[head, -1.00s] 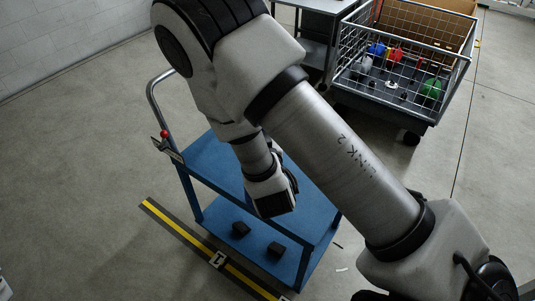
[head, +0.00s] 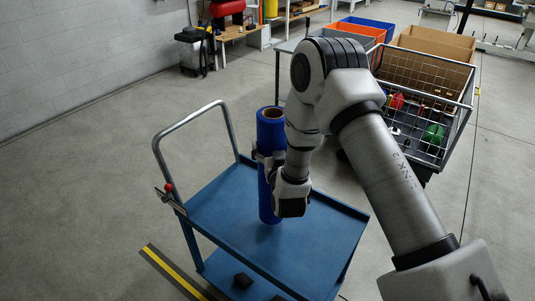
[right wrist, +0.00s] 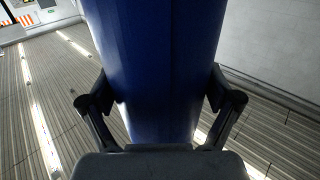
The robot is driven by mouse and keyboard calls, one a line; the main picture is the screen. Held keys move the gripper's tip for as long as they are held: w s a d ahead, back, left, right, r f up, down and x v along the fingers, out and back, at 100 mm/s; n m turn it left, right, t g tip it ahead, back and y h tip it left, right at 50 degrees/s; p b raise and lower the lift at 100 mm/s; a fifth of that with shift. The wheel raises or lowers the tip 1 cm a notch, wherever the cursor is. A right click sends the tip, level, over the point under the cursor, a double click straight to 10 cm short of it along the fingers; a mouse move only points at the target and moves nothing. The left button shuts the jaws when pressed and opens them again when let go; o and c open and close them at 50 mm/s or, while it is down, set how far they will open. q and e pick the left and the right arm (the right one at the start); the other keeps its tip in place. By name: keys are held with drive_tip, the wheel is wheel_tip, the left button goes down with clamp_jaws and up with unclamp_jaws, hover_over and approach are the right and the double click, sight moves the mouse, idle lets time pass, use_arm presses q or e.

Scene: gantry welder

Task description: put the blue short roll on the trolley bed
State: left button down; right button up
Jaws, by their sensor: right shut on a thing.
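The blue short roll (head: 270,138) is a tall blue cylinder with a brown core at its top end. It stands nearly upright over the blue trolley bed (head: 222,205). My right gripper (head: 271,166) is shut on the roll from its right side, around mid-height. In the right wrist view the roll (right wrist: 155,60) fills the middle, with one finger on each side. The roll's lower end shows against the bed, with a faint dark patch by it; I cannot tell whether it touches. My left gripper is not in view.
The trolley has a grey push handle (head: 190,120) and a red knob (head: 168,187) at its left. Dark blocks lie on its lower shelf. A wire cage (head: 425,100) with coloured items stands behind my right arm. The visible bed is otherwise bare.

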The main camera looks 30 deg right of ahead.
drive_tip(key=f, duration=0.1)
drive_tip(key=w+d+f, duration=0.1)
drive_tip(key=w+f+p, duration=0.1)
drive_tip(key=shift+d+f, duration=0.2)
drive_tip(key=shift+d, duration=0.2)
idle(0.3)
drive_tip(key=o, duration=1.5)
drive_tip(key=shift+s+f, duration=0.15)
drive_tip(key=shift+f, duration=0.05)
drive_tip(key=shift+o, duration=0.2)
drive_tip(key=shift+s+r, duration=0.1)
